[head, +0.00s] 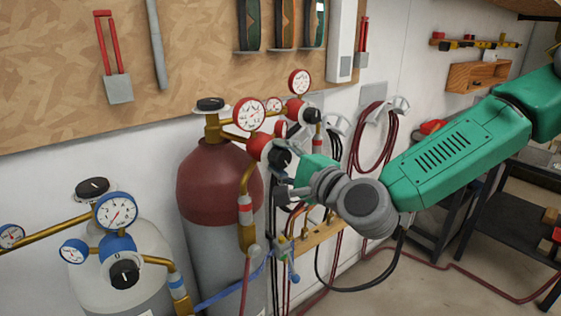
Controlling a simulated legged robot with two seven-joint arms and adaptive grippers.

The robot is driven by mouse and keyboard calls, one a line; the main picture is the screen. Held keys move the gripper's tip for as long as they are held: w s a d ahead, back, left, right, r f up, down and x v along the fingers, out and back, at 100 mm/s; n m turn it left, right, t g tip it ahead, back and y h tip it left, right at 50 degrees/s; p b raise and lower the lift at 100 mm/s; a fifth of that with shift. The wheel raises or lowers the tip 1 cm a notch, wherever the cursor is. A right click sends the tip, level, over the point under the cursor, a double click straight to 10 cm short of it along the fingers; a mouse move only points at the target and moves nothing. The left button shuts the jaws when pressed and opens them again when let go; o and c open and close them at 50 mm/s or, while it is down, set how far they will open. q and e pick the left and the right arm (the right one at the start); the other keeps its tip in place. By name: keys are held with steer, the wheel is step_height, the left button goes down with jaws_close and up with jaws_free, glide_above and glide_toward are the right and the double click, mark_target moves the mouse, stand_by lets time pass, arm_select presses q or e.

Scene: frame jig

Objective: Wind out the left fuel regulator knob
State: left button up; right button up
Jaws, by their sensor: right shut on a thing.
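The left fuel regulator (258,146) is red with a brass body and white-faced gauges, on top of the maroon-shouldered cylinder (215,182). Its black knob (280,156) faces forward and to the right. My right gripper (283,178) reaches in from the right and is shut at this knob, its fingers partly hidden by the wrist and the knob's lower edge. How far the knob is wound cannot be seen. My left gripper is not in view.
A second red regulator (296,109) stands close behind. A white cylinder (148,252) with a blue regulator (118,243) stands at the lower left. Hoses and a wooden bracket (318,232) lie just below my right gripper. Open floor shows at the lower right.

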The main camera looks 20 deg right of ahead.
steer(key=n, duration=0.3)
steer(key=shift+f+n+b, duration=0.1)
steer(key=shift+n+b, duration=0.25)
steer(key=shift+n, duration=0.05)
steer(key=n, duration=0.4)
steer(key=shift+b, duration=0.4)
steer(key=n, duration=0.4)
steer(key=shift+f+b, duration=0.15)
steer(key=shift+b, duration=0.15)
steer(key=n+b, duration=0.1)
steer(key=n, duration=0.2)
steer(key=shift+n, duration=0.3)
steer(key=n+b, duration=0.2)
steer(key=n, duration=0.4)
steer(key=shift+f+n, duration=0.15)
steer(key=shift+n, duration=0.15)
steer(key=n+b, duration=0.2)
steer(key=n, duration=0.3)
steer(key=shift+n, duration=0.4)
steer(key=shift+s, duration=0.1)
